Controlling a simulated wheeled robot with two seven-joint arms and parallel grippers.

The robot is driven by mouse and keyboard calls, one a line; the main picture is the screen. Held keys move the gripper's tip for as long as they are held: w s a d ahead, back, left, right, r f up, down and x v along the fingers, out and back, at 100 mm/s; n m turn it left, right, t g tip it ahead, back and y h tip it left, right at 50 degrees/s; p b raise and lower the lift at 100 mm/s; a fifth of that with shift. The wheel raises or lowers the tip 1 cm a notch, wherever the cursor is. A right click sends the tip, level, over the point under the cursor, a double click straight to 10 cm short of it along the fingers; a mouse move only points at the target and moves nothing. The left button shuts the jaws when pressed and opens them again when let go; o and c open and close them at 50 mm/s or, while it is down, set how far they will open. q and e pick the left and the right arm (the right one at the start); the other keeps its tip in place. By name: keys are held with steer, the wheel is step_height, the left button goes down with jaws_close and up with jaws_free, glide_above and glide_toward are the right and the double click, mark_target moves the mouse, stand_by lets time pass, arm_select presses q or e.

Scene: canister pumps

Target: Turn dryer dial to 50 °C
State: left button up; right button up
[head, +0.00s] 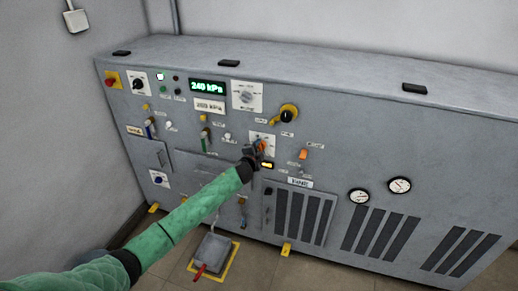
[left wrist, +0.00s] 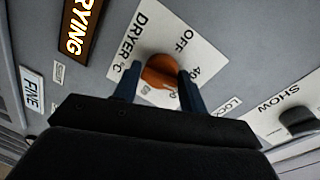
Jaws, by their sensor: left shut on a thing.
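The dryer dial is an orange knob (left wrist: 160,72) on a white plate (left wrist: 196,52) marked DRYER °C, OFF and 40 in the left wrist view; other markings are partly covered. In the head view the orange dial (head: 263,145) shows at the middle of the grey cabinet front. My left gripper (left wrist: 158,85) has its two dark fingers on either side of the knob and is shut on it. In the head view my left gripper (head: 254,153) reaches the panel from the lower left. Where the knob points is hard to tell. My right gripper is not in view.
A lit DRYING sign (left wrist: 82,25) and a black SHOW knob (left wrist: 298,121) are near the dial. The grey cabinet (head: 330,120) carries a green 240 kPa display (head: 207,87), a yellow-black knob (head: 288,115), an orange switch (head: 303,154) and two gauges. A grey pedal (head: 213,250) lies on the floor.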

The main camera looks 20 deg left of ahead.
arm_select(q)
steer(key=m, duration=0.3)
steer(key=shift+a+r+y, duration=0.1)
steer(key=shift+r+y, duration=0.2)
steer(key=shift+m+p, duration=0.3)
steer(key=shift+m, duration=0.2)
steer(key=shift+w+m, duration=0.1)
steer(key=shift+m, duration=1.4)
steer(key=shift+y, duration=0.4)
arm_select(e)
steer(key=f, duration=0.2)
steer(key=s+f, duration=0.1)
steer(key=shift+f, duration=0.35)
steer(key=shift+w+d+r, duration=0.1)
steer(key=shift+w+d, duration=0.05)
